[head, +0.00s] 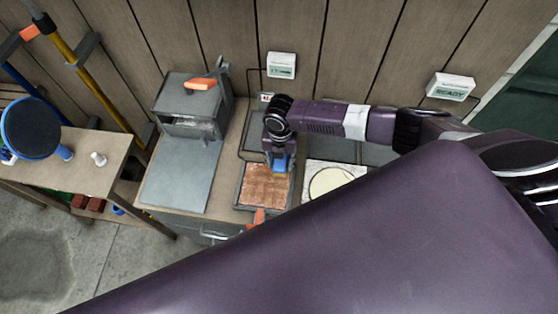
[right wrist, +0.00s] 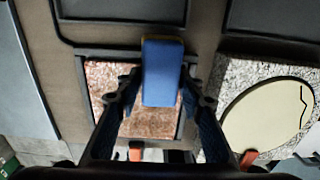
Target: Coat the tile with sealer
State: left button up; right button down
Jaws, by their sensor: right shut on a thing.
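The tile (head: 262,188) is a mottled reddish-brown square in a dark shallow frame on the bench. It also shows in the right wrist view (right wrist: 104,78), partly hidden by my gripper. My right gripper (head: 279,158) is above the far right part of the tile. It is shut on a blue block (right wrist: 162,75) with a thin yellow edge; the block also shows in the head view (head: 282,165). I cannot tell whether the block touches the tile. No sealer container can be made out. My left gripper is not in view.
A speckled slab with a cream disc (head: 328,182) lies right of the tile. A grey machine (head: 190,105) with an orange handle stands left. Orange clamps (head: 258,217) sit at the frame's front. A white "READY" box (head: 450,87) is on the wall. A side table (head: 70,165) is at left.

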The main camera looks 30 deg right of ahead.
aim_at(280, 162)
notch_tip(280, 162, up, 4)
jog(key=p, duration=0.4)
jog(key=shift+r, duration=1.05)
jog(key=shift+r, duration=1.5)
jog(key=shift+a, duration=0.1)
